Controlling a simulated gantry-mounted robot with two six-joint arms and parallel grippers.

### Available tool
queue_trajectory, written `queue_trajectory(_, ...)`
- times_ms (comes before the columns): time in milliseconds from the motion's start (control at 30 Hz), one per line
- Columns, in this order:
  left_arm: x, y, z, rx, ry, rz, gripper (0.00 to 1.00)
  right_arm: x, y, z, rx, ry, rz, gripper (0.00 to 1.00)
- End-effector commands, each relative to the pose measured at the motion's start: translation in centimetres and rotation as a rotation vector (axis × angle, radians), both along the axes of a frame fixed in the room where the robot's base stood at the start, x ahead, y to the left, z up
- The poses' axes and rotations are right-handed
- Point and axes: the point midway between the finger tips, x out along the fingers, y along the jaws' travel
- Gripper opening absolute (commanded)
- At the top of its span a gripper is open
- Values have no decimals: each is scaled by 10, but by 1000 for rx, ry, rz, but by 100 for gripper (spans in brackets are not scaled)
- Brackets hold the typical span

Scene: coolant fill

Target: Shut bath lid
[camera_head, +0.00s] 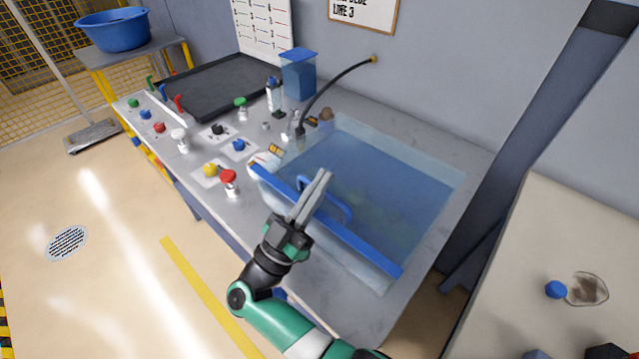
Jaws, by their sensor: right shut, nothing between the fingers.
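The bath (436,224) is a clear, blue-tinted rectangular tank on the right part of the grey bench. A blue lid bar (372,252) runs along its front side, with a blue loop handle (343,211) beside it. I cannot tell from this angle how far the lid is open. My right gripper (324,177) comes in from the bottom. Its long grey fingers are shut and empty, and they cross in front of the bar and part of the handle. I cannot tell whether they touch the handle. My left gripper is not in view.
A black tray (222,86) lies at the back left. A side table (535,240) stands at the right. The bench front-right is clear.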

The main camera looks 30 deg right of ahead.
Motion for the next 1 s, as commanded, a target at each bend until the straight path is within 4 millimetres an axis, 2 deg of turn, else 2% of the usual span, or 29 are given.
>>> queue_trajectory(200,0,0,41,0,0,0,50,-2,4,47,1,-3,0,0)
queue_trajectory(233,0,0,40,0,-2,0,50,-2,6,46,0,-1,-1,0)
queue_trajectory(267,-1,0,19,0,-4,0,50,-4,13,20,-1,5,1,0)
queue_trajectory(300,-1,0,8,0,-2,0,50,-6,21,9,-2,4,1,0)
queue_trajectory(500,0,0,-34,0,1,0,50,-16,51,-30,0,1,1,0)
queue_trajectory(700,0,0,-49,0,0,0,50,-21,63,-41,0,-1,-2,0)
queue_trajectory(1000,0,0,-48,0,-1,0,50,-22,65,-39,0,0,-2,0)
